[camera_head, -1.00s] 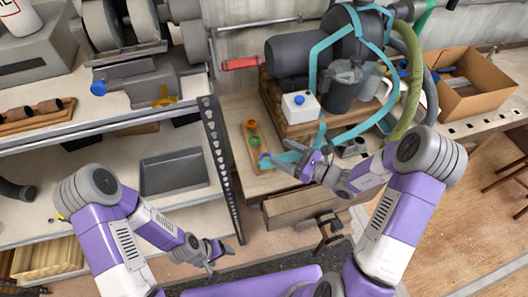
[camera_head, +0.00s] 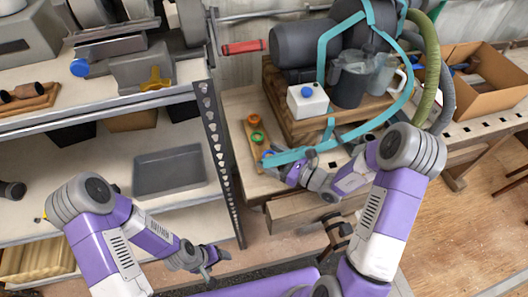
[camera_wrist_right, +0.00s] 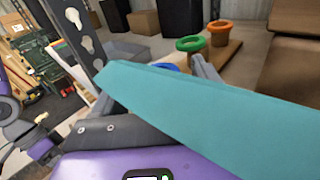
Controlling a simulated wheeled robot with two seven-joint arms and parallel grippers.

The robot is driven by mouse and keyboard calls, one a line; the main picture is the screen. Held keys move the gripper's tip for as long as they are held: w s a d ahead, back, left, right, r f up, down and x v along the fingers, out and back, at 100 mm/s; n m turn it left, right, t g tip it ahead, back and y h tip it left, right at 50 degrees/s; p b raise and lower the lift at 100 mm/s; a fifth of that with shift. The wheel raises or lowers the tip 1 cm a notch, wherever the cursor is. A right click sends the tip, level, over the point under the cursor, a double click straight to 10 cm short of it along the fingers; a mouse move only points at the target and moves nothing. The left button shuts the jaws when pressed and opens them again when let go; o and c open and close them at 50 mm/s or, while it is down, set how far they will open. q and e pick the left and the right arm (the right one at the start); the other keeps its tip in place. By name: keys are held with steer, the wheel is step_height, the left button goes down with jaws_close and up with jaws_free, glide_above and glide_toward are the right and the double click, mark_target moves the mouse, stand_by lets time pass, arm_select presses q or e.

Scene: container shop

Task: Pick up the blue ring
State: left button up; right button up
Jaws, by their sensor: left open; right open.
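The blue ring (camera_head: 267,154) sits at the near end of a narrow wooden board (camera_head: 262,147) on the workbench. In the right wrist view only a sliver of the blue ring (camera_wrist_right: 173,67) shows above a teal band. My right gripper (camera_head: 280,167) is open beside the blue ring, just to its right, under or beside the teal band. The band (camera_wrist_right: 180,105) crosses the right wrist view and hides most of the fingers; whether it touches the gripper I cannot tell. My left gripper (camera_head: 213,262) is open and empty, low in front of the shelf.
A green ring (camera_head: 257,138) and an orange ring (camera_head: 251,120) stand behind the blue one on the board. A perforated shelf post (camera_head: 220,150) rises left of the bench.

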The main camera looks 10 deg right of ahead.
steer(key=shift+x, duration=0.85)
steer(key=shift+s, duration=0.1)
steer(key=shift+c, duration=0.2)
steer(key=c, duration=1.3)
steer(key=shift+c, duration=0.2)
steer(key=shift+r, duration=0.2)
